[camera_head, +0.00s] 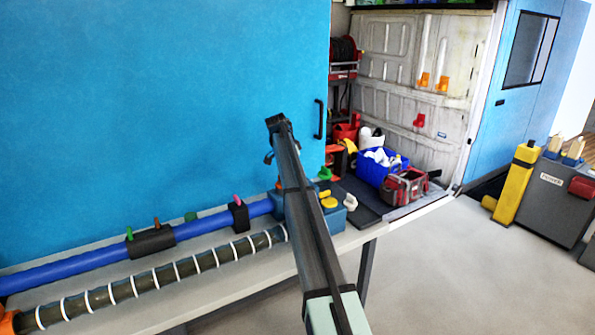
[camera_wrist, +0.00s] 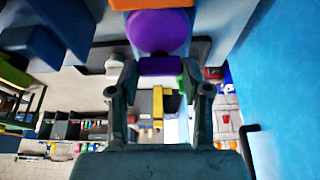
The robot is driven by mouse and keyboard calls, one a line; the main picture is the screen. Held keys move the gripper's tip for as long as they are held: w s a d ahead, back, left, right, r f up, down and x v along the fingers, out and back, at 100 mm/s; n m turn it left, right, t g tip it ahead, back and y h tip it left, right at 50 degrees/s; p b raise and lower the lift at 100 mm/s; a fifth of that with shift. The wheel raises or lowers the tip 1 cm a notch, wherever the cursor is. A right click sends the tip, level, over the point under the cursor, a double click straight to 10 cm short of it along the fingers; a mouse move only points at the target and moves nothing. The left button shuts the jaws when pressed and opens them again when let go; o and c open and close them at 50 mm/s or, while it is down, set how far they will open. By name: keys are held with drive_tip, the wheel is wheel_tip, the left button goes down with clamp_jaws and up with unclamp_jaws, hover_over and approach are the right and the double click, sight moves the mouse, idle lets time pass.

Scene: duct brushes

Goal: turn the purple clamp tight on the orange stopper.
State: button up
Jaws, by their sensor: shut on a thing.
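In the wrist view the purple clamp (camera_wrist: 158,31) shows as a round purple body at the top middle, with a purple tab below it. The two fingers of my gripper (camera_wrist: 160,70) stand on either side of that tab, shut on it. An orange part (camera_wrist: 150,4), which looks like the orange stopper, is cut off by the top edge above the clamp. How tight the clamp sits cannot be told. In the head view my arm covers the gripper and the clamp.
In the head view a blue duct (camera_head: 215,225) and a dark, white-ringed brush (camera_head: 155,278) lie along the workbench (camera_head: 240,285). A blue block (camera_head: 337,217) with a yellow knob (camera_head: 328,200) stands right of my arm. A blue van panel (camera_head: 160,100) rises behind.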

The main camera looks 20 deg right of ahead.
drive_tip(key=o, duration=1.2)
drive_tip(key=shift+f, duration=0.1)
drive_tip(key=shift+c, duration=0.2)
drive_tip(key=v, duration=1.2)
drive_tip(key=shift+d, duration=0.1)
